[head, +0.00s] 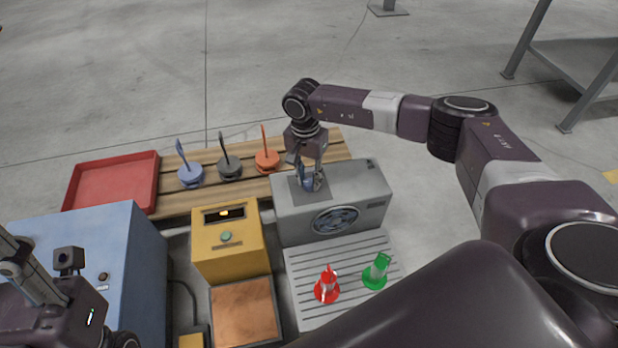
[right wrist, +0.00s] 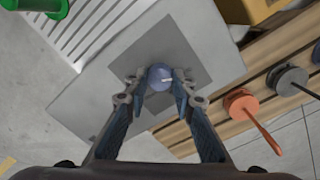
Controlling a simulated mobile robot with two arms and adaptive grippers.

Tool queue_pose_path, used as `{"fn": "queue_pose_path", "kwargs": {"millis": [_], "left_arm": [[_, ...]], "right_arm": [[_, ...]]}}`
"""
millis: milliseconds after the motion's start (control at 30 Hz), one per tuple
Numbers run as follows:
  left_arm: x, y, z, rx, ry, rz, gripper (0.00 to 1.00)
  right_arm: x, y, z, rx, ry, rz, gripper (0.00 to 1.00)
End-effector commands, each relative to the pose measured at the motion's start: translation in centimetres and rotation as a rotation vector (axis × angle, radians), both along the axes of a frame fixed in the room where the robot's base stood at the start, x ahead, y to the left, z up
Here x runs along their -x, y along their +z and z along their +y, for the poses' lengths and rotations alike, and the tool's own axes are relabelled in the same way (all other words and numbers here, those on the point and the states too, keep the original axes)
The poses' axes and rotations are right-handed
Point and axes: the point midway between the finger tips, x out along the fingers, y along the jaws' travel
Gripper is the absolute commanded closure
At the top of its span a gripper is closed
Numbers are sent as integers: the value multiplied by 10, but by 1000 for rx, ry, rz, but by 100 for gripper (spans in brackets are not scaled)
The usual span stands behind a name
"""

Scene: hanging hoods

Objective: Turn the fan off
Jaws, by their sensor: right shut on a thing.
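The fan is a grey box (head: 369,190) with a round blue-grey fan grille (head: 335,220) on its front face. A dark grey square plate (right wrist: 190,55) lies on its top, with a round blue knob (right wrist: 159,76) with a white mark on it. My right gripper (head: 309,182) points down onto the box top. In the right wrist view my right gripper (right wrist: 157,80) has its two fingers shut on the knob, one on each side. In the head view the fingers mostly hide the knob. My left gripper (head: 30,270) is partly visible at the lower left, its fingertips unclear.
A yellow box (head: 228,258) with a green button stands left of the fan, and a blue cabinet (head: 85,235) further left. Blue, grey and orange handled discs (head: 267,160) and a red tray (head: 115,185) lie behind.

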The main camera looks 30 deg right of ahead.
Motion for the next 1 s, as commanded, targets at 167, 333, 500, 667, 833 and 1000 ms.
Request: {"fn": "queue_pose_path", "kwargs": {"millis": [167,333,500,667,833,1000], "left_arm": [[0,0,0,0,0,-1,59],[0,0,0,0,0,-1,59],[0,1,0,-1,0,-1,59],[0,0,0,-1,0,-1,59],[0,1,0,-2,0,-3,59],[0,0,0,-2,1,-2,59]], "right_arm": [[-1,1,0,-1,5,-2,100],[-1,1,0,-1,5,-2,100],[-1,1,0,0,4,-1,60],[0,0,0,0,3,-1,59],[-1,3,0,0,3,-1,59],[-2,24,1,0,2,-5,59]]}}
